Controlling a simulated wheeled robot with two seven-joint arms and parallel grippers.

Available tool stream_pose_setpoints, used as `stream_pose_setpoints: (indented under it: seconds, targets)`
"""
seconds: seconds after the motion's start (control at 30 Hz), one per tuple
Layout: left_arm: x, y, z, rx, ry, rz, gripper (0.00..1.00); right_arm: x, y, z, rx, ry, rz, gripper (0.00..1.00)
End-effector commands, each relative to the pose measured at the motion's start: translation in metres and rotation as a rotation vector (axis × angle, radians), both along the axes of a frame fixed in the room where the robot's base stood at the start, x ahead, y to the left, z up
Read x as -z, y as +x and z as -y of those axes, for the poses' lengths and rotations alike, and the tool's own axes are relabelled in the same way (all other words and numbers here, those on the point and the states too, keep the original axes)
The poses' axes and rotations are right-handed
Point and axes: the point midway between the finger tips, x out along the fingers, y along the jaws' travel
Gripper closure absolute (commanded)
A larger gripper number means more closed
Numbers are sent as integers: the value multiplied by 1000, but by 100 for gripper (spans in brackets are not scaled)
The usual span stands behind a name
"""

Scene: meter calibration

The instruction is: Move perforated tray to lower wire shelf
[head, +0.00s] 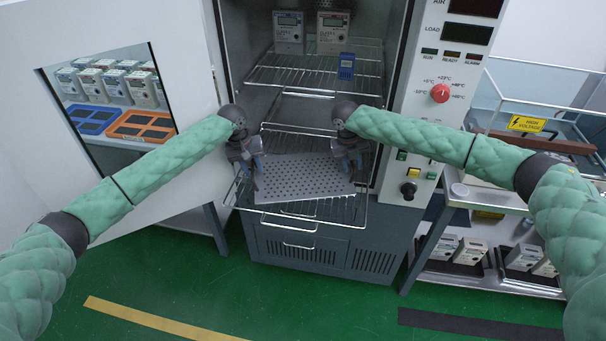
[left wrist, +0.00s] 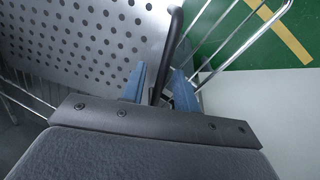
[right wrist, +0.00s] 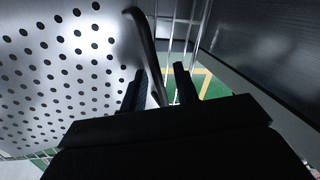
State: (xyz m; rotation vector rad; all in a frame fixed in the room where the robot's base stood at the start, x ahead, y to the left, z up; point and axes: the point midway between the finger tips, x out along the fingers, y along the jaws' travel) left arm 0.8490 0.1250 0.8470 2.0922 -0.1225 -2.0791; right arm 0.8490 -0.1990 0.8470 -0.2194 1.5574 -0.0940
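The grey perforated tray (head: 303,180) lies level over the pulled-out lower wire shelf (head: 345,212); whether it touches the wires everywhere is hard to tell. Its holes fill much of the left wrist view (left wrist: 75,40) and the right wrist view (right wrist: 70,75). My left gripper (head: 255,186) is at the tray's left side, its blue fingers open on either side of a dark handle (left wrist: 173,40). My right gripper (head: 350,172) is at the right side, its fingers apart around the other dark handle (right wrist: 146,40). I see gaps between handles and fingers.
The open chamber door (head: 110,200) stands left, the control panel (head: 430,110) right. A cart (head: 490,200) with meters stands further right.

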Motion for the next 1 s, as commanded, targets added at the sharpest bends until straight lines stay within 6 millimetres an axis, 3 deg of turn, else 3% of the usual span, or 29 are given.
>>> stream_pose_setpoints:
  seconds: [0.33,0.7,1.0]
  targets:
    - [-14,0,-2,0,-2,1,70,0,0,0,-1,0,0,70]
    - [-80,0,-15,1,-1,2,70,0,0,-1,-1,1,0,70]
    - [-113,-1,-22,0,-1,-1,70,0,0,-1,-1,1,0,70]
